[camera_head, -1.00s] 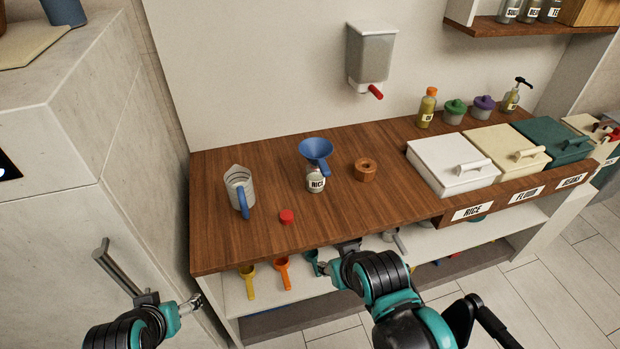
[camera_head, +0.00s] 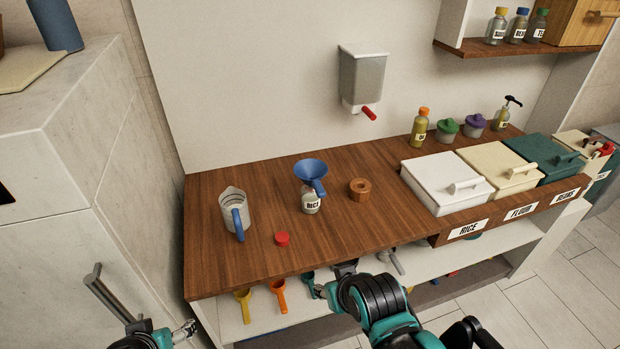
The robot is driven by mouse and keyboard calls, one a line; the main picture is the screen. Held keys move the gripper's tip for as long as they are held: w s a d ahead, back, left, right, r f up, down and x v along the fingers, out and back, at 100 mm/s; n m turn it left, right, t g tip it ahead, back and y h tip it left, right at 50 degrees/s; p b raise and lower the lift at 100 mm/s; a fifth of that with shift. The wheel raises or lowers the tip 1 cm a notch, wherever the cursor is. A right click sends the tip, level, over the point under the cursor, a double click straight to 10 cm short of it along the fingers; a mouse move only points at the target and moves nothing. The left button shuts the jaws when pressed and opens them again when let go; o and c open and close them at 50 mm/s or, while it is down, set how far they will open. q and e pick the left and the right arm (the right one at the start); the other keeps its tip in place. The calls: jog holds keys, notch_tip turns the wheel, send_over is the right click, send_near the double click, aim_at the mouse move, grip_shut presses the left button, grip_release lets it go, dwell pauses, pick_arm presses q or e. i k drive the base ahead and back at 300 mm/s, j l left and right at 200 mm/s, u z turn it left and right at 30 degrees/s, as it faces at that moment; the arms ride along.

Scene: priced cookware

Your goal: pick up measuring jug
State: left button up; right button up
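The measuring jug (camera_head: 231,208) is a clear grey jug with a blue handle, standing upright at the left of the wooden counter (camera_head: 330,245). Its blue handle faces the front. My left gripper (camera_head: 190,328) is at the lower left, in front of and below the counter, well apart from the jug. It is small here and its finger opening is hard to make out. My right gripper (camera_head: 316,291) is just below the counter's front edge near the hanging scoops, apart from the jug. Its fingers are partly hidden by its own arm.
A red cap (camera_head: 282,238) lies right of the jug. White bin (camera_head: 446,181) stands right.

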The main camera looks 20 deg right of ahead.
aim_at(232, 202)
jog(key=u, duration=1.3)
jog(key=l+u, duration=0.4)
jog(key=l, duration=0.25)
jog(key=k+l+u, duration=0.15)
jog(key=l+u, duration=0.2)
jog(key=l, duration=0.2)
